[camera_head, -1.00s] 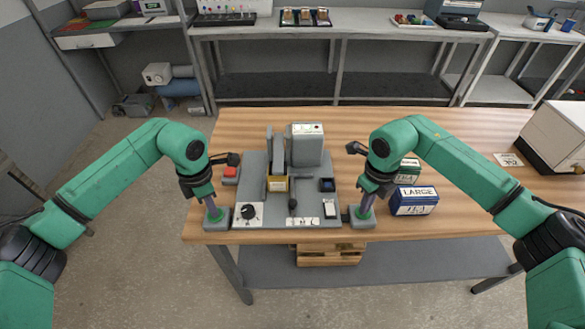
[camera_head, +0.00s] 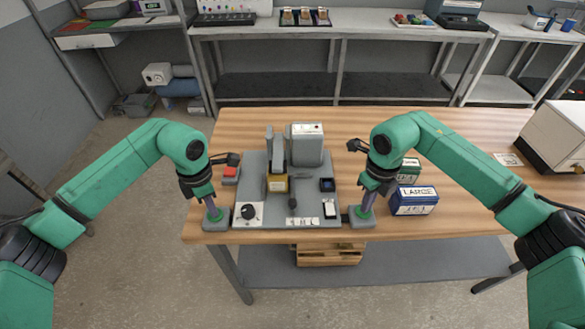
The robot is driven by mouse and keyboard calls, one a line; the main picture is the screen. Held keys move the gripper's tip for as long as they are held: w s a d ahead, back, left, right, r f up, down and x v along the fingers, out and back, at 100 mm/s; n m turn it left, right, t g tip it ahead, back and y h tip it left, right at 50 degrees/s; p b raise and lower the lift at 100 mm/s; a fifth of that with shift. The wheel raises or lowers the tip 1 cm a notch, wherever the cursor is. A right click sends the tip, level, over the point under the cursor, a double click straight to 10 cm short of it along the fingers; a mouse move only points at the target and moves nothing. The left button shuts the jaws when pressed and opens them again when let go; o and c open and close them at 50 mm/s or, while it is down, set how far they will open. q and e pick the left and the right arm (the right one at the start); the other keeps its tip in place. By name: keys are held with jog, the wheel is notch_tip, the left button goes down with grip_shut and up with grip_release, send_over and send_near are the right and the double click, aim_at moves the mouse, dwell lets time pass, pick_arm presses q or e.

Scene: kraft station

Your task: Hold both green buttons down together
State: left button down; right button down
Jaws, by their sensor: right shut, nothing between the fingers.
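The left green button (camera_head: 217,215) sits on a grey box at the left front corner of the grey press station (camera_head: 260,210). The right green button (camera_head: 362,214) sits on a matching box at the right front corner. My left gripper (camera_head: 211,206) points down with its fingertips at the left button, seemingly touching it. My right gripper (camera_head: 366,206) is shut and empty, its fingertips at the right button, also seemingly touching. Both look shut. The fingers partly hide the buttons, so how far each is pressed is not clear.
The press (camera_head: 305,145) stands between my arms with a yellow block (camera_head: 277,184) at its front. A red button (camera_head: 230,172) and a black knob (camera_head: 248,211) are on the left. A blue LARGE box (camera_head: 414,200) stands right of my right gripper.

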pick_arm(q)
jog(key=shift+f, duration=0.1)
pick_arm(e)
jog(key=shift+r, duration=3.05)
pick_arm(q)
jog(key=shift+r, duration=3.6)
pick_arm(e)
jog(key=shift+w, duration=0.1)
pick_arm(q)
jog(key=shift+f, duration=0.1)
pick_arm(e)
jog(key=shift+f, duration=0.1)
